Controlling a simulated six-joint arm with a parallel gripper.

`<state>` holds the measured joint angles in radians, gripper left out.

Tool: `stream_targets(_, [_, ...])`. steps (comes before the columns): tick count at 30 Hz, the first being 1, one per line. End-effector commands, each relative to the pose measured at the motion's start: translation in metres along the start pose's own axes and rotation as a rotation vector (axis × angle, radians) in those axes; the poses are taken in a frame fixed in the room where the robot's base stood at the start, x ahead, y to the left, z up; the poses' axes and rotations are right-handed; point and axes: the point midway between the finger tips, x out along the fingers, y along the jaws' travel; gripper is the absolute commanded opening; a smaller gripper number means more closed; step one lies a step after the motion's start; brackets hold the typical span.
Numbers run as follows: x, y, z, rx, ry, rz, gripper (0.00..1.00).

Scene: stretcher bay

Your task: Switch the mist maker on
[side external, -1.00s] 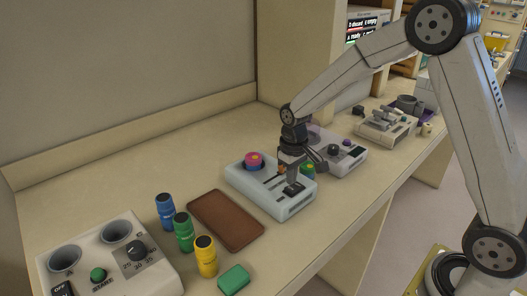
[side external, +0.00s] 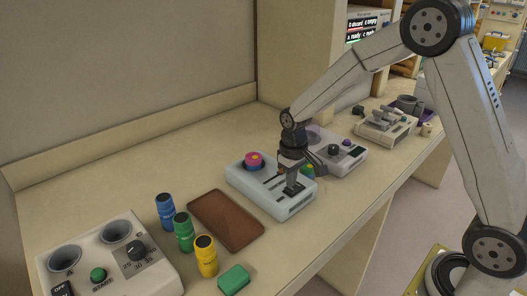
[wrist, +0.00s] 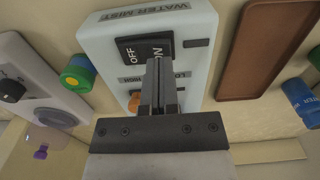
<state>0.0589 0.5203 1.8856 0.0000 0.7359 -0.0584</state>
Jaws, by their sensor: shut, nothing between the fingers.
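The mist maker (side external: 247,182) is a pale box with a pink-topped round part at its back; its case, labelled WATER MIST, also shows in the wrist view (wrist: 101,43). Its black rocker switch (wrist: 133,48) is marked OFF and ON. My gripper (side external: 291,186) is shut and empty, pointing down at the switch. In the wrist view, my fingertips (wrist: 158,66) are over or against the ON end and hide part of it. I cannot tell whether they touch it or which way the rocker is tipped. An orange control (wrist: 134,102) shows beside the fingers.
A brown tray (side external: 226,219) lies left of the mist maker. Blue, green and yellow bottles (side external: 206,257), a green block (side external: 234,279) and a white device with a dial (side external: 75,240) stand nearer the camera. Another knobbed device (side external: 348,160) stands close behind my gripper.

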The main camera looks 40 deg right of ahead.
Motion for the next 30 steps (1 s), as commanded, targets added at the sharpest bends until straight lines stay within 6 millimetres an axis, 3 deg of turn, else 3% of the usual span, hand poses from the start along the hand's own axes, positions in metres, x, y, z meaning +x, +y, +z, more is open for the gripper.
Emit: stream_targets(30, [0.011,0.000,0.000,0.000,0.000,0.000,0.00])
